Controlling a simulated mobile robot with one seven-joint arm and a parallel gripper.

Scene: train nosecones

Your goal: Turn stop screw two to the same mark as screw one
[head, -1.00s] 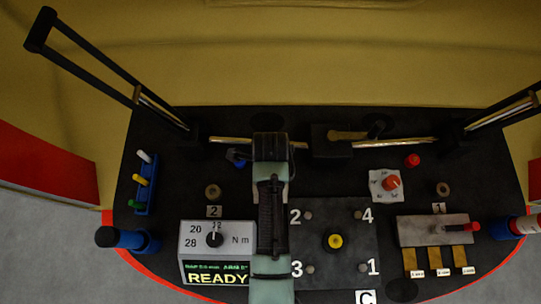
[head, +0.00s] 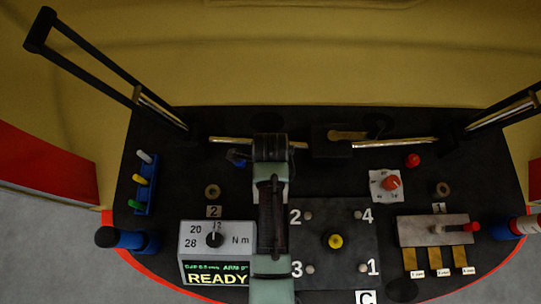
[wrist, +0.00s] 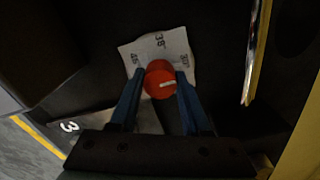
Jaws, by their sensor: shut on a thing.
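In the wrist view, my gripper (wrist: 160,80) has its two blue fingers closed on the sides of a round red knob (wrist: 158,73). The knob has a short white line on its face and sits on a white marked plate (wrist: 140,48). Number plates 2 (head: 213,211) and 1 (head: 439,208) each stand by a small round fitting. I cannot tell which is the gripped knob's number.
A grey box with a dial and a READY display (head: 217,250) stands left of my arm. A dark plate with a yellow button (head: 334,241) is right of it. A metal block with a red-tipped lever (head: 435,230) stands far right.

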